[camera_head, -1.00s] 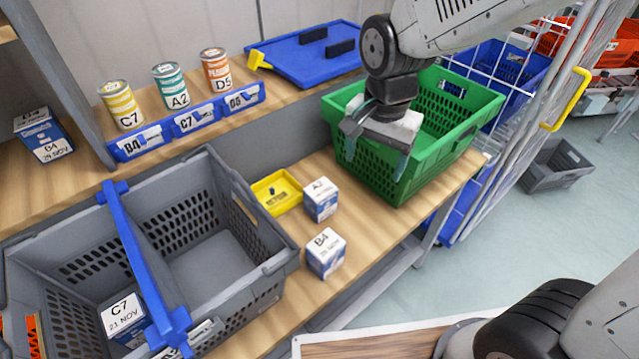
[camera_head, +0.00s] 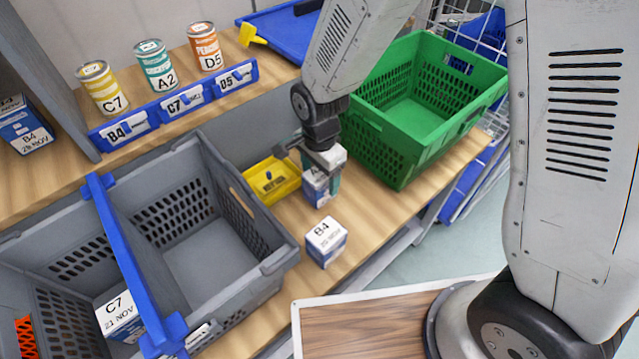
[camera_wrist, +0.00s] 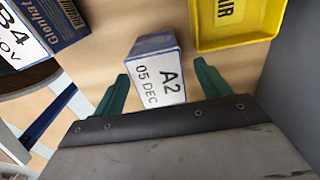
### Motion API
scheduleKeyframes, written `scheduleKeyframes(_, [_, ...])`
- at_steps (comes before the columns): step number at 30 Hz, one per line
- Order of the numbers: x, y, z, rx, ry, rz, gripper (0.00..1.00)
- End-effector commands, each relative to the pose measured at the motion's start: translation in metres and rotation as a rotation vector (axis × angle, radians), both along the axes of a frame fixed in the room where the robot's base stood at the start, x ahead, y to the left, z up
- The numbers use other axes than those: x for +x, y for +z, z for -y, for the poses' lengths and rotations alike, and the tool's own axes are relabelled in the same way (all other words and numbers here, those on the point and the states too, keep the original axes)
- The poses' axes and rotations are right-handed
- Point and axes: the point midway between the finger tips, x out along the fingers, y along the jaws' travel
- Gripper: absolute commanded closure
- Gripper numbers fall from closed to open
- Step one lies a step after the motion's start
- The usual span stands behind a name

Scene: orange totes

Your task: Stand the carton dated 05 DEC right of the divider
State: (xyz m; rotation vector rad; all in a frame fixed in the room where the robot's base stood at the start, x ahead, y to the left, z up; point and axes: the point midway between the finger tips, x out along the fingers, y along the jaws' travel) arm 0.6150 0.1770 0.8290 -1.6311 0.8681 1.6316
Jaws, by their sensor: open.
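The carton dated 05 DEC, marked A2 (camera_wrist: 157,77), stands upright on the wooden shelf; its label reads clearly in the wrist view. In the head view this A2 carton (camera_head: 316,190) is partly hidden by my gripper (camera_head: 318,170). My gripper is open, with its green fingertips (camera_wrist: 160,85) on either side of the carton and a gap showing at each side. The blue divider (camera_head: 127,250) runs across the grey tote (camera_head: 272,266). The compartment right of the divider looks empty; a C7 carton dated 21 NOV (camera_head: 119,316) stands left of it.
A B4 carton (camera_head: 326,242) stands just in front of the A2 carton. A yellow tray (camera_head: 284,187) lies between the A2 carton and the grey tote. A green crate (camera_head: 395,150) stands to the right. Several cans (camera_head: 153,68) stand on the back ledge.

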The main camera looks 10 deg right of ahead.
Motion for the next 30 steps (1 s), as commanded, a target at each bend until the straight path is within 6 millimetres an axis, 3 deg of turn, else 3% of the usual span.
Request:
scheduleKeyframes(3, [0.0,-0.01,0.0,-0.001,0.001,-0.001,0.25])
scheduleKeyframes(10, [0.0,-0.01,0.0,0.001,0.001,0.001,0.25])
scheduleKeyframes(11, [0.0,-0.01,0.0,0.001,0.001,0.001,0.3])
scheduleKeyframes(16, [0.0,-0.01,0.0,0.001,0.001,0.001,0.77])
scheduleKeyframes(18, [0.0,-0.01,0.0,0.001,0.001,0.001,0.86])
scheduleKeyframes(26, [0.0,-0.006,0.0,0.001,0.001,0.002,0.86])
scheduleKeyframes(30, [0.001,0.015,-0.001,0.003,0.001,0.004,0.86])
